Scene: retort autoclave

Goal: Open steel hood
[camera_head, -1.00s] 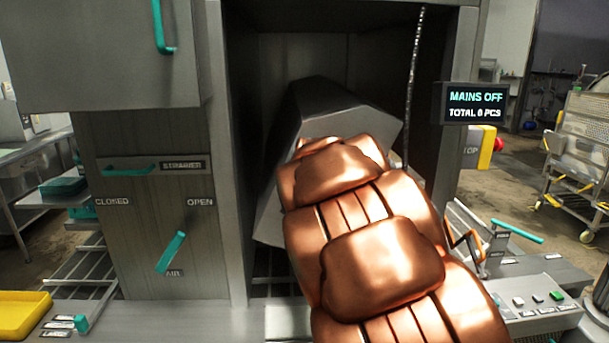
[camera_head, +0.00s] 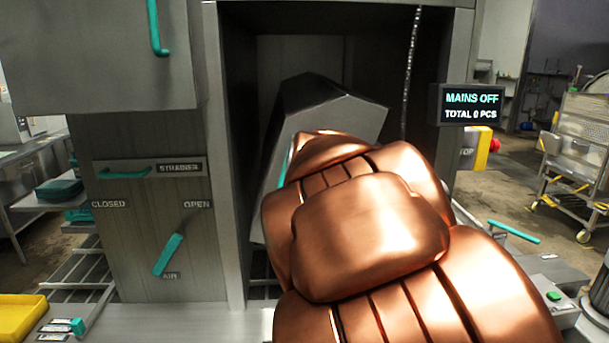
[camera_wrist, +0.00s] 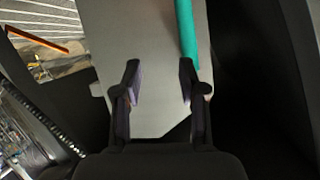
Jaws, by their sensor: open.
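The steel hood (camera_head: 345,105) is a grey, angular metal cover inside the dark bay, tilted in the picture. A thin teal strip (camera_head: 286,165), seemingly its handle, shows beside my copper arm. In the wrist view the hood's flat grey face (camera_wrist: 145,40) fills the middle, with the teal handle bar (camera_wrist: 186,28) along its right side. My gripper (camera_wrist: 160,68) is open and empty, fingers pointing at this face. The right fingertip is close to the handle's lower end; I cannot tell if they touch. In the head view my arm hides the gripper and the hood's lower part.
The bay's left post (camera_head: 232,150) and a hanging chain (camera_head: 411,70) flank the hood. A display (camera_head: 472,103) reads MAINS OFF. A strainer handle (camera_head: 125,173) and an air lever (camera_head: 168,254) are on the left panel. A teal lever (camera_head: 514,231) stands right of my arm.

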